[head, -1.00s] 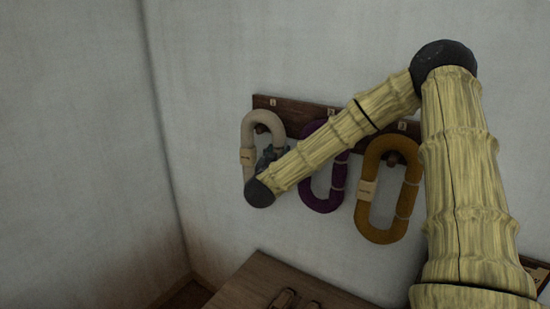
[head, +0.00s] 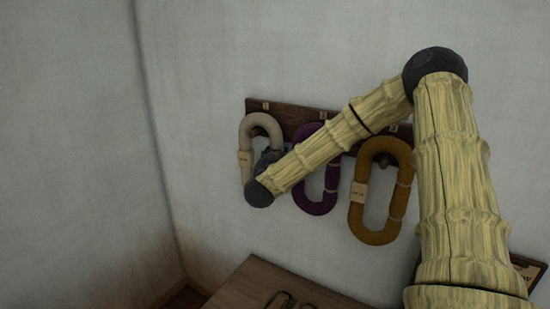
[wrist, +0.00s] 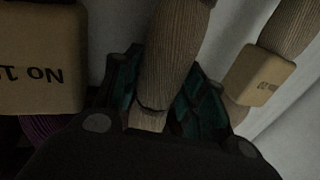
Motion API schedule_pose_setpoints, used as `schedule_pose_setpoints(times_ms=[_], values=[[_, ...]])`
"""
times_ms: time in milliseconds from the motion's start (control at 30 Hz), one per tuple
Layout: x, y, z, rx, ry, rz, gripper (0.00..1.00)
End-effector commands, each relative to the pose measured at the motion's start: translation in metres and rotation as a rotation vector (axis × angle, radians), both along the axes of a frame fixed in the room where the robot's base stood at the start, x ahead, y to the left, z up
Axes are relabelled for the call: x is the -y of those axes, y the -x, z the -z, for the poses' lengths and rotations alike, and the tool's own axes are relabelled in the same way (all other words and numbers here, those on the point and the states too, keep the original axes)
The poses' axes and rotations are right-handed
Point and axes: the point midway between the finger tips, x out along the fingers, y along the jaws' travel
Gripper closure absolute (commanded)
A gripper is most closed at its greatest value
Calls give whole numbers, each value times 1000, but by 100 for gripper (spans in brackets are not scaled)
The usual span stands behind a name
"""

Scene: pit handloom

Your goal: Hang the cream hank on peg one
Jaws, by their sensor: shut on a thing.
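The cream hank (head: 246,134) is a pale oval loop with a paper tag, at the left end of the dark peg board (head: 284,115), in front of the spot labelled 1. Peg one (head: 258,131) shows within the upper part of its loop. I cannot tell whether the hank's weight rests on the peg. My gripper (head: 268,160) is at the hank's right side, mostly hidden by my arm. In the wrist view my gripper (wrist: 160,95) is shut on the cream hank (wrist: 176,50), whose strand passes between the fingers; a tag (wrist: 260,75) shows at the right.
A purple hank (head: 302,195) hangs at spot 2, partly behind my arm. A mustard hank (head: 359,216) hangs at spot 3. A wooden table (head: 250,285) stands below with small dark items on it. The wall at left is bare.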

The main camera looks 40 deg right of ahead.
Motion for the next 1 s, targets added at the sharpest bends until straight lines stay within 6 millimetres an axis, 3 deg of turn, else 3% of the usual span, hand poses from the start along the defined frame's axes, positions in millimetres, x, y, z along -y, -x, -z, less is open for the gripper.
schedule_pose_setpoints(times_ms=[200, 233, 367, 767, 1000], values=[[2, 2, 7, -10, -3, 4, 87], [2, 3, 7, -11, -3, 4, 57], [2, 2, 6, -10, -3, 4, 33], [-2, 3, 4, -6, -2, 1, 33], [-24, 22, 3, -6, 0, -2, 33]])
